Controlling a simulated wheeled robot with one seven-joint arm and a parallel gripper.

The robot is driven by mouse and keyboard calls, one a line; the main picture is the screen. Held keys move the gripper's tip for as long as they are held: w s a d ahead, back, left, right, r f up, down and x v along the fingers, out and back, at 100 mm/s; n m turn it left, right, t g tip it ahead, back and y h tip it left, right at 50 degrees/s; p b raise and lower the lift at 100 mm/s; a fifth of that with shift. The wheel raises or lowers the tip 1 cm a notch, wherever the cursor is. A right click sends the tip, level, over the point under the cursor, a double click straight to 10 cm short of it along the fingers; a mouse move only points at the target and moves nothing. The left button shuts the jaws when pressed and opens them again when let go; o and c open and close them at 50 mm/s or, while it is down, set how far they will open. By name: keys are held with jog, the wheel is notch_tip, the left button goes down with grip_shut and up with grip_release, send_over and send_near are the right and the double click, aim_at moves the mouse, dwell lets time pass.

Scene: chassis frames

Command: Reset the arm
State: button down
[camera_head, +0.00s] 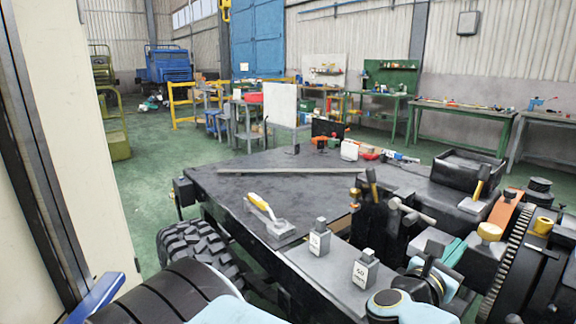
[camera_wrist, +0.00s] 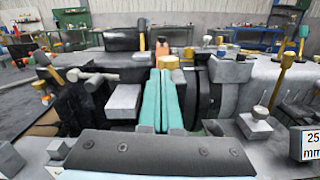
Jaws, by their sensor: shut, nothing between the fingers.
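My gripper (camera_wrist: 161,84) reaches forward in the middle of the wrist view. Its two teal fingers lie side by side, shut, with nothing between them. In the head view, the gripper (camera_head: 456,246) is at the lower right, over the right part of the dark chassis bench, beside grey blocks and a black round mechanism. My wrist hides part of the parts below it. I cannot tell how much room there is between the fingers and the parts around them.
The dark bench top (camera_head: 260,185) is clear in its middle. Two labelled grey blocks (camera_head: 319,240) (camera_head: 365,270) stand at the front. A large toothed ring (camera_head: 507,262) is on the right. A black tire (camera_head: 195,250) is below left.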

jog(key=w+a+f+n+y+b, duration=0.1)
jog(key=w+a+f+n+y, duration=0.55)
jog(key=a+n, duration=0.3)
jog(key=w+a+f+n+y+b, duration=0.1)
jog(key=w+a+f+n+y, duration=0.55)
jog(key=a+n, duration=0.3)
jog(key=s+a+f+n+g+y, duration=0.2)
jog(key=a+f+n+g, duration=0.25)
jog(key=a+n, duration=0.5)
jog(key=s+a+r+n+g+b, duration=0.1)
jog(key=s+a+r+n+g, duration=0.1)
jog(key=a+r+n, duration=0.3)
jog(key=s+a+r+n+g+b, duration=0.2)
jog(key=a+r+n, duration=0.4)
jog(key=n, duration=0.7)
jog(key=shift+s+r+g+h, duration=0.3)
jog(key=shift+s+r+g, duration=0.35)
jog(key=shift+s+r, duration=0.4)
